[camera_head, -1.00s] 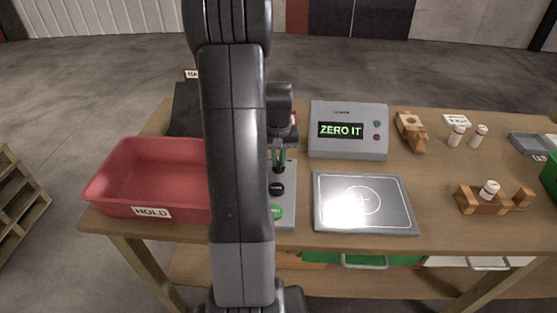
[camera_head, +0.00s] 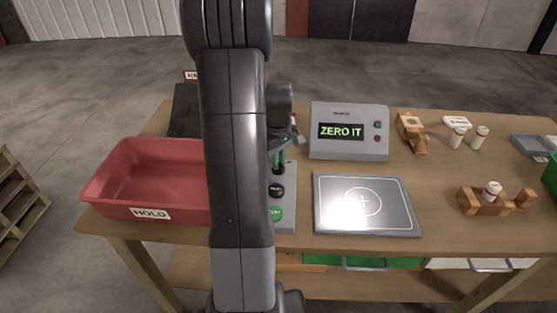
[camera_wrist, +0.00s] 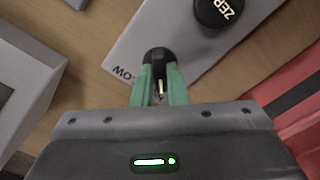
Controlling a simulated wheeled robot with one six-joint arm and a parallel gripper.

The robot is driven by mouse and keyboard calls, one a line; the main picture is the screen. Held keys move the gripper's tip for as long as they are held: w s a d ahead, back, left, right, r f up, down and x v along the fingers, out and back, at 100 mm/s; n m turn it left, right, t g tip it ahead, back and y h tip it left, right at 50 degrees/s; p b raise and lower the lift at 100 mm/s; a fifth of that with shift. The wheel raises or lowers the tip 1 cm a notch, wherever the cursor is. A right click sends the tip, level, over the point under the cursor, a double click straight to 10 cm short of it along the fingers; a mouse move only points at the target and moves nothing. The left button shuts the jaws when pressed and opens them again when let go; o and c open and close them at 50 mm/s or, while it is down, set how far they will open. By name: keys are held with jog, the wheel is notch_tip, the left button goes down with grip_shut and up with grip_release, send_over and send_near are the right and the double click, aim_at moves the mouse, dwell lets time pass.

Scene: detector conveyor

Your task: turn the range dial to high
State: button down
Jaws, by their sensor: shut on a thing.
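The range dial is a small black knob (camera_wrist: 157,54) on a grey control panel (camera_wrist: 185,45), with part of a "LOW" label beside it in the wrist view. My gripper (camera_wrist: 159,88) has its green fingers closed around the knob, one on each side. A light pointer line shows on the knob between the fingers. No "high" label is readable. In the head view my gripper (camera_head: 277,157) reaches down to the far part of the panel (camera_head: 286,217), and my arm hides the panel's left side.
A black button (camera_wrist: 217,10) is near the knob; a green button (camera_head: 276,213) sits at the panel's near end. A red HOLD bin (camera_head: 125,175) stands left. A grey display box (camera_head: 375,147) reading "ZERO IT" and a metal plate (camera_head: 335,215) stand right.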

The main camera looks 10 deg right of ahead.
dwell(0.4)
jog(key=c, duration=1.4)
grip_release()
jog(key=shift+c, duration=0.2)
jog(key=shift+r, duration=0.1)
notch_tip(320, 180, up, 14)
jog(key=shift+f, duration=0.25)
notch_tip(320, 180, down, 14)
jog(key=shift+r, duration=0.15)
jog(key=shift+r, duration=0.1)
